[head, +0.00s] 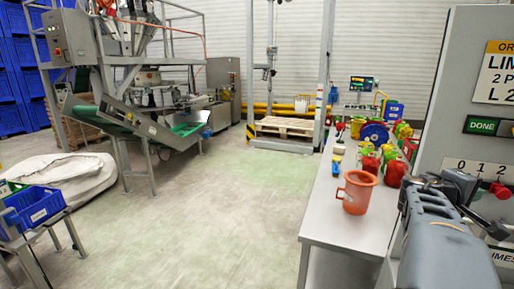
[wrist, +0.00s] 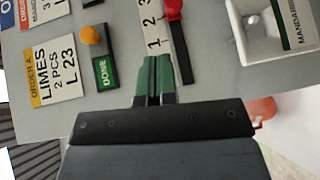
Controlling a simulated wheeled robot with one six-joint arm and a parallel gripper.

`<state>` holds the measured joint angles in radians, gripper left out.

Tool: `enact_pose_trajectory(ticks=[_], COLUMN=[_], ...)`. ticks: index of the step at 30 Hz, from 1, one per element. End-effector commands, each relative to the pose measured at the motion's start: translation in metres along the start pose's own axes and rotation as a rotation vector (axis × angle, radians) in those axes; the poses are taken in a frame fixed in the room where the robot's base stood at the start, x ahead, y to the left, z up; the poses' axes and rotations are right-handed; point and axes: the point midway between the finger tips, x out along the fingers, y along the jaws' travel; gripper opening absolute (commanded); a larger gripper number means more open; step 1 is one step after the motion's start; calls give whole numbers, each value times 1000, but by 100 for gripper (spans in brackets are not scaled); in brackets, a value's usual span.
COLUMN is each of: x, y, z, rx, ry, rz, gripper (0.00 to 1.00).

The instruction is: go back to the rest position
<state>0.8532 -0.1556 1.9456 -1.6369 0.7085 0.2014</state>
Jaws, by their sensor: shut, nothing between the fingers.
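My gripper (wrist: 158,75) shows in the wrist view with its two green fingers together and nothing between them. It is in front of the grey panel (wrist: 215,75), with its tips near the number strip (wrist: 150,25) and the green DONE label (wrist: 106,72). I cannot tell whether the tips touch the panel. In the head view my arm is at the lower right beside the same panel (head: 440,110); the fingertips are hard to make out there.
The panel carries an order sign (wrist: 55,70), an orange knob (wrist: 91,35) and a red-topped lever (wrist: 175,10). A white bin (wrist: 262,50) is at the right. A table (head: 325,215) holds an orange-red jug (head: 357,195) and several colourful items. The floor (head: 200,220) at centre is clear.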

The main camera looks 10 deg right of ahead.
Motion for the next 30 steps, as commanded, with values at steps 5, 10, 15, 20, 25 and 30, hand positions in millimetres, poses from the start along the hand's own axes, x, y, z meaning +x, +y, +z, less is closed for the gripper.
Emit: enact_pose_trajectory(ticks=[5,10,15,20,25,30], x=[-52,-140,-243,-327,-375,-390], y=[-92,-176,-237,-268,-276,-273], z=[-8,-28,-38,-34,-27,-28], rx=[190,312,355,334,263,225], ry=[-23,-5,34,85,186,250], rz=[-361,-743,-1100,-1349,-1434,-1441], gripper=[0,0,0,0,0,0])
